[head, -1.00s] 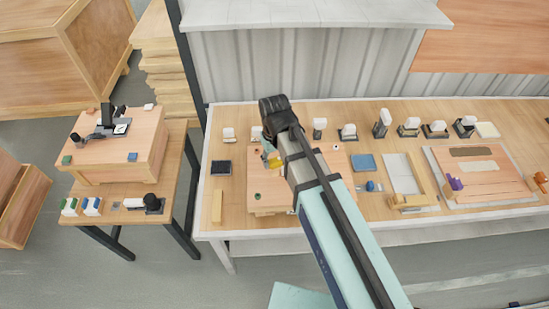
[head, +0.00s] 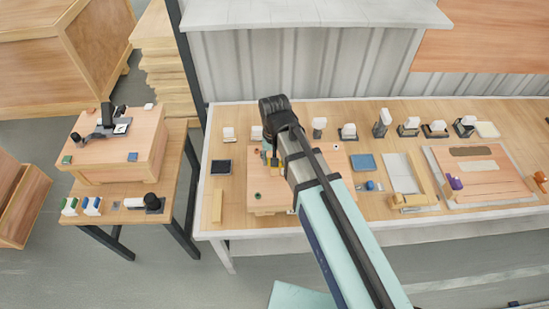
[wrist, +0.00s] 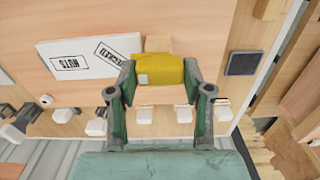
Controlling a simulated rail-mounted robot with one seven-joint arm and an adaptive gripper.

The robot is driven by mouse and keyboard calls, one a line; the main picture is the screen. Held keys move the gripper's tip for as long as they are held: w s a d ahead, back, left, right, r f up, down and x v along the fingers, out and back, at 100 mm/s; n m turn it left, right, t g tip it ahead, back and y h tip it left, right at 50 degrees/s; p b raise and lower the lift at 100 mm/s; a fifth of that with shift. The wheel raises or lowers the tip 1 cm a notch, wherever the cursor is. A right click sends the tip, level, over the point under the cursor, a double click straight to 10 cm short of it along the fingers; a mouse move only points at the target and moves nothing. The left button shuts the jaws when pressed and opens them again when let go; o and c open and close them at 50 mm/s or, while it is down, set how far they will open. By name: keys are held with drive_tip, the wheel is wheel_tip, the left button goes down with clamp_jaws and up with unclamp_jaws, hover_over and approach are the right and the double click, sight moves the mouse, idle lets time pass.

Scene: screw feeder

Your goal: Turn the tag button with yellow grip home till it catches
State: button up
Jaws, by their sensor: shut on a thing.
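In the wrist view, my gripper (wrist: 158,76) is shut on the yellow grip (wrist: 162,80) of the tag button, with one finger on each side. The grip is a yellow block with a small pale square on its face. White tag cards (wrist: 85,63) lettered NUTS and CHECKED lie beside it on a wooden surface. My arm hides part of that box. How the button sits in its seat is hidden.
A dark tray (head: 221,167) and a wooden strip (head: 217,206) lie left of the box. A blue tray (head: 365,162) lies to its right. Several white-topped parts stand along the back of the bench. A side table (head: 115,217) stands at the left.

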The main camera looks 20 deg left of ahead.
drive_tip(key=o, duration=1.2)
drive_tip(key=shift+c, duration=0.2)
wheel_tip(320, 180, up, 12)
